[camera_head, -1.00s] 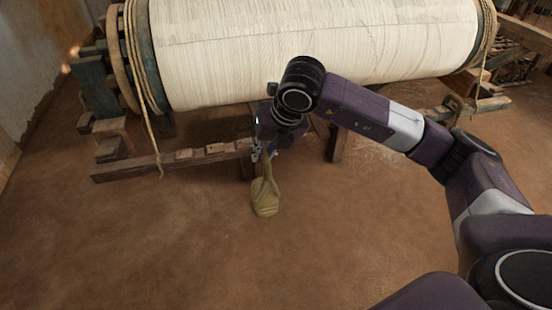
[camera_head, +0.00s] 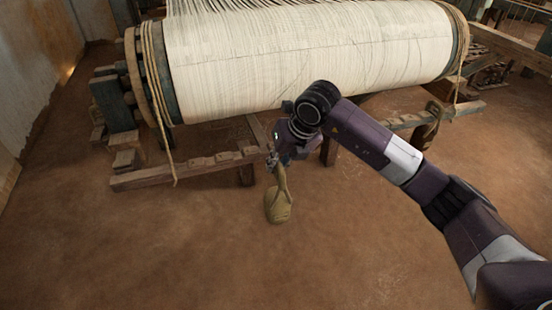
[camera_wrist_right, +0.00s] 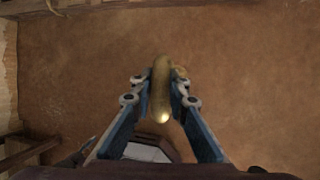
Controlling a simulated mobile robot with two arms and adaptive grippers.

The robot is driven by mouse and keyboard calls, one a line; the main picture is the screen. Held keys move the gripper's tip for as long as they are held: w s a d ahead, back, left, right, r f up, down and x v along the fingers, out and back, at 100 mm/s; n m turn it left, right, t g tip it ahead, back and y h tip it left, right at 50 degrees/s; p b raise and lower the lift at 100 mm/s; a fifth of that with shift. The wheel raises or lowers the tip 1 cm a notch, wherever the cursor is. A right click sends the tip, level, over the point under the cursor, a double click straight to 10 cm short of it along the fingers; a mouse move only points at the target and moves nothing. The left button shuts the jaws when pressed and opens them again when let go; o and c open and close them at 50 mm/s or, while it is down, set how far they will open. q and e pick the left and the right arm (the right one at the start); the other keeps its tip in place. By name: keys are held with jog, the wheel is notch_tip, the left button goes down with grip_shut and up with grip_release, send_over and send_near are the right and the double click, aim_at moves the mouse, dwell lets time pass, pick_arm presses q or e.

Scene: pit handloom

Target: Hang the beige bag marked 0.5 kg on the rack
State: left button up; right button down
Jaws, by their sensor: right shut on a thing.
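My right gripper (camera_head: 273,160) is shut on the handle of a beige bag (camera_head: 278,207), which hangs below it over the floor. The mark on the bag is too small to read. The rack, a low wooden beam with several blocks on top (camera_head: 150,180), runs beneath the loom. The gripper and bag are by the right end of its left stretch; whether the handle touches it I cannot tell. In the right wrist view the bag's handle (camera_wrist_right: 161,92) sits between the fingers (camera_wrist_right: 161,85). My left gripper is not in view.
The loom's large thread-wound roller (camera_head: 310,60) stands just behind and above the beam. Another darker bag (camera_head: 428,125) hangs from the beam's right stretch (camera_head: 465,110). A rope (camera_head: 165,150) hangs near the left end. The brown floor in front is clear.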

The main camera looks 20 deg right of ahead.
aim_at(284, 175)
jog(key=shift+s+r+p, duration=0.15)
jog(key=shift+s+p, duration=0.15)
jog(key=shift+s, duration=1.25)
jog(key=shift+s+r, duration=0.25)
jog(key=shift+s, duration=0.8)
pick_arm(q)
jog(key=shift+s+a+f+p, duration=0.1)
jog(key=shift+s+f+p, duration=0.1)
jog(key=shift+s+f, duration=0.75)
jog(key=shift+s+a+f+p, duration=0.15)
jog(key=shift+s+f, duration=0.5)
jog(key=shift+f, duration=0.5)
pick_arm(e)
jog(key=shift+s+d+r, duration=0.1)
jog(key=shift+s+r, duration=0.05)
jog(key=shift+s, duration=0.55)
jog(key=shift+s+r, duration=0.1)
jog(key=shift+s, duration=0.55)
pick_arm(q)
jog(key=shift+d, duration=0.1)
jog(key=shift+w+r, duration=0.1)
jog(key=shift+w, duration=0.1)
